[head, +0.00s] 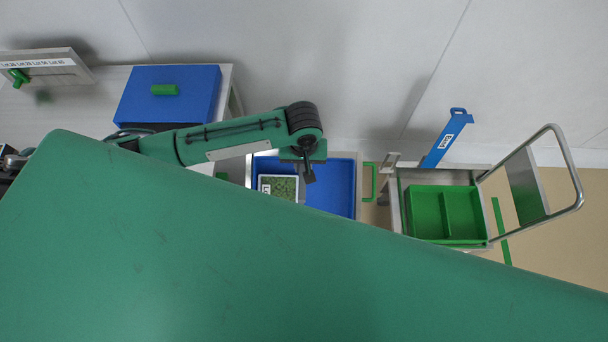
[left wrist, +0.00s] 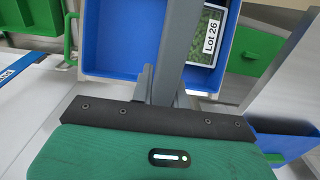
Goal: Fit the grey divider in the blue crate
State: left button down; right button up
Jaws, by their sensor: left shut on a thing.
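The blue crate (head: 333,195) stands at the middle of the head view, partly hidden by my arm and the large green surface in front. My left gripper (head: 308,172) is over the crate. In the left wrist view my left gripper (left wrist: 162,88) is shut on the grey divider (left wrist: 181,40), seen nearly edge-on. The divider reaches across the blue crate (left wrist: 120,40) beside a "Lot 26" pack (left wrist: 208,38). The divider's lower edge is hidden, so I cannot tell whether it is seated. My right gripper is not in view.
A green two-part bin (head: 426,212) sits on a trolley at the right, near a blue hanging label (head: 447,138). A blue box (head: 168,92) with a green handle is on the left bench. The crate's right part is empty.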

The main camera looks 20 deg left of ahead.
pick_arm(q)
notch_tip(320, 180, down, 4)
jog(key=shift+r, duration=0.1)
notch_tip(320, 180, down, 4)
jog(key=shift+r, duration=0.25)
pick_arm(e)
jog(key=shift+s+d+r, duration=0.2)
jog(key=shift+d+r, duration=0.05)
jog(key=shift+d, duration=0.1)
pick_arm(q)
jog(key=shift+f, duration=0.1)
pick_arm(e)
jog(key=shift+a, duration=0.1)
pick_arm(q)
jog(key=c, duration=1.4)
grip_release()
jog(key=shift+o, duration=0.2)
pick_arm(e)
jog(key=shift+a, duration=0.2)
pick_arm(q)
notch_tip(320, 180, up, 12)
jog(key=shift+r, duration=0.1)
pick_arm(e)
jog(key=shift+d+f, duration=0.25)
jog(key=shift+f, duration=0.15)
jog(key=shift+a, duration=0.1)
